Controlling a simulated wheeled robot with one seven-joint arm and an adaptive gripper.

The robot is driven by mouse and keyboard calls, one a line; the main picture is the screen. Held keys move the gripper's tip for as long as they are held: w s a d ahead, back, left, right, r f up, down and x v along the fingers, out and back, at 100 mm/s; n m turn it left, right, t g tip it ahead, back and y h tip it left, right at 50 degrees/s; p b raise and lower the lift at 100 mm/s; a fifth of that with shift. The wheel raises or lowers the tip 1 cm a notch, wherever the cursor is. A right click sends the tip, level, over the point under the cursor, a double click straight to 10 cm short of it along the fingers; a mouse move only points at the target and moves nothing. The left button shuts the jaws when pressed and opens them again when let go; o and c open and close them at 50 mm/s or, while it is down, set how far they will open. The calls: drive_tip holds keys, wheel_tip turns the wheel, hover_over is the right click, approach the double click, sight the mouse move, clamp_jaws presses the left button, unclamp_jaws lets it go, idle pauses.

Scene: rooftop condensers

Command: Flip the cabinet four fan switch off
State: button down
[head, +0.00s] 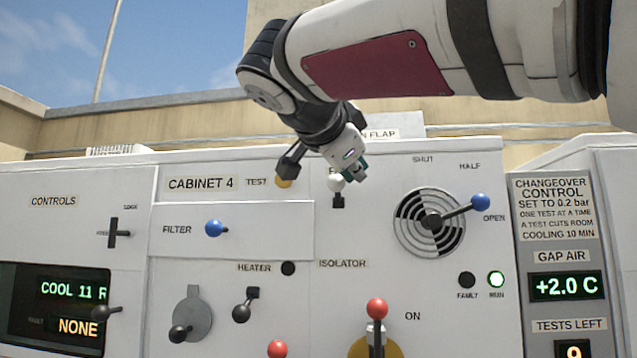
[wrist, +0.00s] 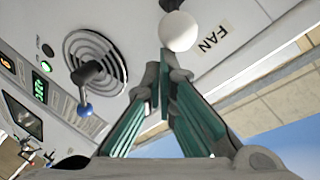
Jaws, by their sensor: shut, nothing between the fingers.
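The cabinet 4 fan switch (head: 338,201) is a small black base with a white ball knob, which sits above the base in the head view. The white knob (wrist: 180,31) is large in the wrist view, beside the FAN label (wrist: 214,38). My gripper (head: 354,174) is at the knob's right in the head view and hides part of the label. In the wrist view my gripper's green-padded fingers (wrist: 165,85) are shut and empty, with their tips just below the knob. I cannot tell whether they touch it.
Right of the switch is a round vent with a blue-knobbed lever (head: 481,202). A red-knobbed isolator lever (head: 377,308) stands below. A blue filter knob (head: 213,228) and a heater switch (head: 241,313) are at left. The run lamp (head: 496,279) glows green.

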drive_tip(key=shift+s+a+f+m+t+h+b, duration=0.1)
drive_tip(key=shift+s+f+m+t+h+b, duration=0.35)
drive_tip(key=shift+b, duration=2.25)
drive_tip(key=shift+w+f+n+t+h+b, duration=0.15)
drive_tip(key=shift+f+t+b, duration=0.55)
drive_tip(key=shift+b, duration=2)
drive_tip(key=shift+s+a+f+m+t+h+b, duration=0.1)
drive_tip(key=shift+f+m+t+h+b, duration=0.35)
drive_tip(key=shift+b, duration=2.25)
drive_tip(key=shift+d+f+m+t+h+b, duration=0.1)
drive_tip(key=shift+f+m+t+h+b, duration=0.55)
drive_tip(key=shift+b, duration=2.6)
drive_tip(key=shift+f+n+t+b, duration=0.3)
drive_tip(key=shift+f+t+b, duration=0.3)
drive_tip(key=shift+b, duration=0.65)
drive_tip(key=shift+f+b, duration=0.15)
drive_tip(key=shift+b, duration=0.55)
